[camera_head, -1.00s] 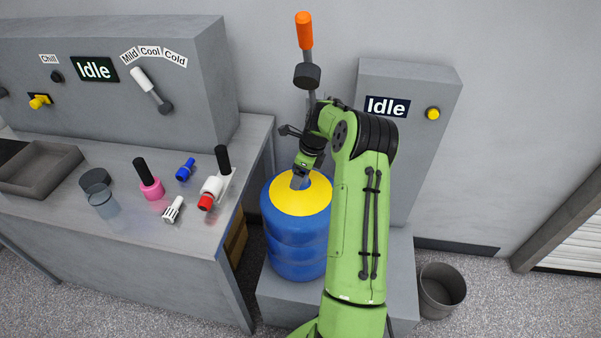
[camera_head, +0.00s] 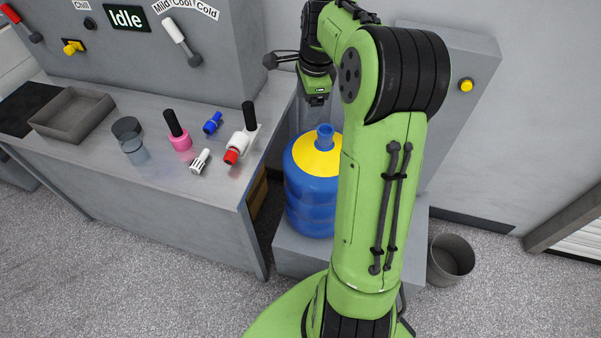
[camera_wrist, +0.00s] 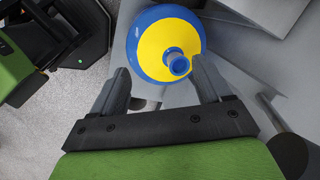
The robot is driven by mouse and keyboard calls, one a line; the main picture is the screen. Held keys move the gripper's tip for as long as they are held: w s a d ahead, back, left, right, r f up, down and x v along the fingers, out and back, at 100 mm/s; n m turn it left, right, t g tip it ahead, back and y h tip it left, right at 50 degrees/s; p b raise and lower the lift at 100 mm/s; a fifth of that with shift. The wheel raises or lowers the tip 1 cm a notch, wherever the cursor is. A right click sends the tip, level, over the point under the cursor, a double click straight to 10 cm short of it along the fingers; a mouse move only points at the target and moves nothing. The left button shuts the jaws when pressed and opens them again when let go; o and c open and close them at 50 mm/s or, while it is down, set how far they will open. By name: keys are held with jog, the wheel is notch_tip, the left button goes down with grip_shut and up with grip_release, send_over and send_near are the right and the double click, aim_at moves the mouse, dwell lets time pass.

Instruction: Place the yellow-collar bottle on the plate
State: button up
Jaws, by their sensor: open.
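The yellow-collar bottle (camera_head: 308,190) is a large blue ribbed jug with a yellow top and a blue neck. It stands upright on a low grey block (camera_head: 300,258) below the wall cabinet. My arm hides its right side in the head view. My gripper (camera_head: 317,101) is above the bottle's neck and apart from it, open and empty. In the wrist view, my gripper (camera_wrist: 160,78) shows spread fingers with the bottle (camera_wrist: 160,45) beyond them. I cannot make out a separate plate; the grey block's top is partly hidden.
A grey bench (camera_head: 215,192) at the left holds a tray (camera_head: 73,115), a glass jar (camera_head: 132,150) and several small coloured fittings. A grey bin (camera_head: 451,260) stands on the floor at the right. A grey cabinet (camera_head: 470,60) stands behind my arm.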

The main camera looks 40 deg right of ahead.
jog(key=s+a+r+n+t+h, duration=0.1)
jog(key=s+a+r+n, duration=0.4)
jog(key=a, duration=0.3)
jog(key=s+a+r+n+h, duration=0.1)
jog(key=s+a+r+n, duration=0.1)
jog(key=s+a+n, duration=0.45)
jog(key=s+a+f+n+t+y, duration=0.2)
jog(key=s+a+n, duration=0.4)
jog(key=s+n, duration=0.5)
jog(key=shift+s+a+f, duration=0.2)
jog(key=shift+a+f, duration=0.05)
jog(key=shift+f, duration=0.05)
